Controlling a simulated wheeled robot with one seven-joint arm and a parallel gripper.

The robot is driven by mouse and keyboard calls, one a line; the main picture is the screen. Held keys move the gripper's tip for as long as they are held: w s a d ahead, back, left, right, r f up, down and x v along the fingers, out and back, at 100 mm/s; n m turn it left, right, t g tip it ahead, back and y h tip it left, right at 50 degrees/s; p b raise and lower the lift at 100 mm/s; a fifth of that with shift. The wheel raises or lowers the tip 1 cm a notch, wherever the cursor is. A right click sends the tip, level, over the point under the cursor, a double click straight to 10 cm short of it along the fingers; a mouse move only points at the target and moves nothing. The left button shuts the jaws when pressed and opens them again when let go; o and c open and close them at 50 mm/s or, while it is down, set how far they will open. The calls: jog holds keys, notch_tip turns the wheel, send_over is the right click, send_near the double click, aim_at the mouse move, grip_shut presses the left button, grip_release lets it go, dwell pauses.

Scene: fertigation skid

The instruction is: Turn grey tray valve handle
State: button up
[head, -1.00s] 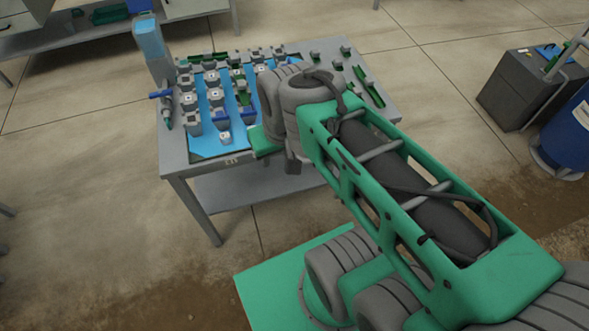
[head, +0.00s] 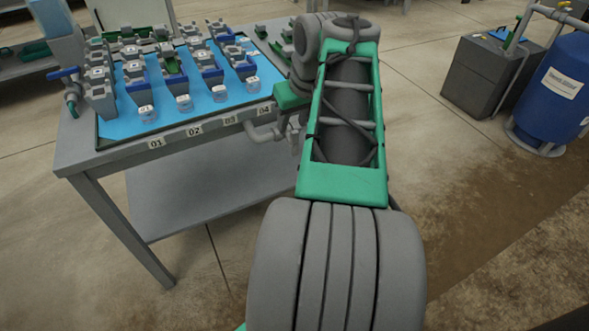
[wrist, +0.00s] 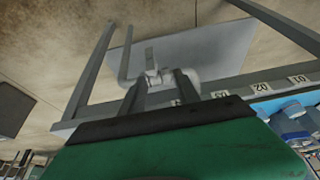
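The grey tray valve (head: 262,132) is a bent pipe fitting under the front edge of the table, below the label 04. In the wrist view the valve (wrist: 158,78) shows in pale grey, with a short flat handle (wrist: 150,53) standing out from it. My gripper (wrist: 161,76) has two grey fingers set apart, with their tips close to the valve body. I cannot tell whether they touch it. In the head view my arm hides part of the valve, and my fingers are not clear there.
The grey table (head: 75,150) carries a blue tray surface (head: 125,130) with several grey blocks and clear cups. A blue-handled valve (head: 62,74) stands at its left end. A lower shelf (head: 200,190) is under the table. A blue drum (head: 555,90) and a dark box (head: 490,75) stand at right.

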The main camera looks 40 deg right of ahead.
aim_at(296, 135)
jog(key=shift+s+d+f, duration=0.35)
jog(key=shift+d+f, duration=0.35)
jog(key=shift+d+f+b, duration=0.1)
jog(key=shift+f+b, duration=0.1)
jog(key=shift+b, duration=0.1)
jog(key=b+x, duration=0.3)
jog(key=x, duration=0.4)
jog(key=shift+w, duration=0.15)
jog(key=shift+r, duration=0.1)
jog(key=shift+c, duration=0.2)
grip_shut()
